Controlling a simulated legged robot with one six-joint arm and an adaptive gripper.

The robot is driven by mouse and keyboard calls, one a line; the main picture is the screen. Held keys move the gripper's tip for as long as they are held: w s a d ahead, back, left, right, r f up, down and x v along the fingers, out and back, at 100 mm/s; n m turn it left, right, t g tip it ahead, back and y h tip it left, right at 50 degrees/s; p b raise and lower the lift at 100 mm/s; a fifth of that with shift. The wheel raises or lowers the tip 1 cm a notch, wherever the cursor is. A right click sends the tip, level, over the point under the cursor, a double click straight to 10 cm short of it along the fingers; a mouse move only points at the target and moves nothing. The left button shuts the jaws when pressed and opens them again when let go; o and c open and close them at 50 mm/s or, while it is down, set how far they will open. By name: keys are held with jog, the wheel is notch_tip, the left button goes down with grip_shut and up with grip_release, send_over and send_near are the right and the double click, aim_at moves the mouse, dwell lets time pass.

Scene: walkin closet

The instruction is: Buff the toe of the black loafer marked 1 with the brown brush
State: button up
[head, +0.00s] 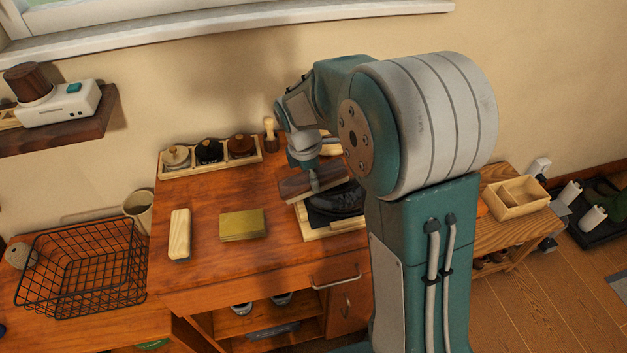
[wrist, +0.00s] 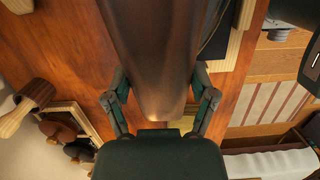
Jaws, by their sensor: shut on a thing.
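My gripper (head: 314,180) is shut on the brown brush (head: 295,188), above the right part of the wooden table. In the wrist view the brush (wrist: 155,50) fills the middle, between the two fingers of my gripper (wrist: 160,100). The black loafer (head: 340,204) lies in a pale wooden frame (head: 318,233) just below and right of the brush. My arm hides part of the loafer, and I see no number on it. I cannot tell whether the brush touches the shoe.
A pale wooden brush (head: 180,232) and an olive block (head: 242,225) lie left on the table (head: 210,265). A rack with three lidded jars (head: 208,152) stands at the back. A wire basket (head: 80,270) is at the left, a wooden box (head: 516,199) at the right.

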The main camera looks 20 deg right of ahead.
jog(key=shift+s+f, duration=0.15)
jog(key=shift+s, duration=0.9)
jog(key=shift+s+f, duration=0.1)
jog(key=shift+s, duration=0.9)
jog(key=shift+w+r, duration=0.15)
jog(key=shift+w, duration=1.9)
jog(key=shift+s, duration=2)
jog(key=shift+w, duration=2)
jog(key=shift+s, duration=2)
jog(key=shift+w, duration=2.05)
jog(key=shift+r, duration=0.1)
